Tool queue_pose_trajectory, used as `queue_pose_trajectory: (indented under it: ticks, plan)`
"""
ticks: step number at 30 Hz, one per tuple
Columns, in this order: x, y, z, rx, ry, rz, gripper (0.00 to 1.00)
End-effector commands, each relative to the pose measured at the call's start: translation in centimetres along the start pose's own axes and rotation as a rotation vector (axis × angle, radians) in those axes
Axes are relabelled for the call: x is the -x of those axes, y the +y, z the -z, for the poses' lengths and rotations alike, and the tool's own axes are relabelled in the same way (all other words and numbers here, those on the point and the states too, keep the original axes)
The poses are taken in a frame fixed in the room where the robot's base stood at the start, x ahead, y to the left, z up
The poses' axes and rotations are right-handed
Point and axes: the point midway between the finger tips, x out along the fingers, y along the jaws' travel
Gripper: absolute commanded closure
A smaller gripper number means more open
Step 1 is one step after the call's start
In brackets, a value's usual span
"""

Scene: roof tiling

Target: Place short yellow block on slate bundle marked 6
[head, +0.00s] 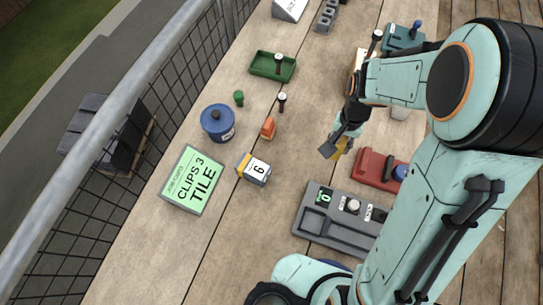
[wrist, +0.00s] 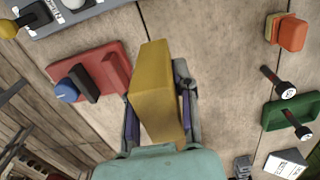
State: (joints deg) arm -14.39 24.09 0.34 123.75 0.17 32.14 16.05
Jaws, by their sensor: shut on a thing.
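My gripper (head: 337,145) is shut on a yellow block (head: 343,148), held above the wooden deck. In the wrist view the yellow block (wrist: 153,88) sits between the two fingers of my gripper (wrist: 158,105) and sticks out past them. The slate bundle marked 6 (head: 257,170) is a small grey block with a white label and a yellow part at its left side. It sits on the deck left of and below my gripper, well apart from it. It does not show in the wrist view.
A green CLIPS 3 TILE sign (head: 192,181), a blue pot (head: 217,122) and an orange piece (head: 268,128) surround the bundle. A green tray (head: 265,66) lies farther back. Mesh railing (head: 165,80) borders the left.

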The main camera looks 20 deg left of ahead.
Motion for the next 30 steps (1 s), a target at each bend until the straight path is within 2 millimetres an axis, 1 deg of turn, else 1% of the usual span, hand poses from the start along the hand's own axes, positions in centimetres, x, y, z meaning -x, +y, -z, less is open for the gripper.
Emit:
queue_pose_trajectory:
  ticks: [2,5,7,10,13,15,18,19,21,24,26,30]
  plan:
    - [0.0,0.1,-0.3,-0.055,0.0,0.0,1.0]
    - [-0.3,0.4,-2.5,-0.161,-0.002,-0.001,1.0]
    - [0.3,0.1,-4.7,-0.235,0.002,0.001,1.0]
    - [1.9,-1.1,-8.0,-0.276,0.007,0.003,1.0]
    - [3.8,-2.5,-11.4,-0.26,0.008,0.004,1.0]
    - [4.9,-3.2,-13.6,-0.22,0.007,0.004,1.0]
    - [6.5,-4.4,-16.2,-0.11,0.006,0.003,1.0]
    - [6.9,-4.7,-16.8,-0.076,0.005,0.002,1.0]
    - [7.6,-5.4,-17.5,-0.018,0.004,0.003,1.0]
    - [7.9,-6.3,-17.6,0.02,0.0,0.0,1.0]
    - [7.5,-7.0,-17.2,0.026,-0.003,-0.003,1.0]
    - [6.0,-9.5,-15.1,0.027,-0.005,-0.004,1.0]
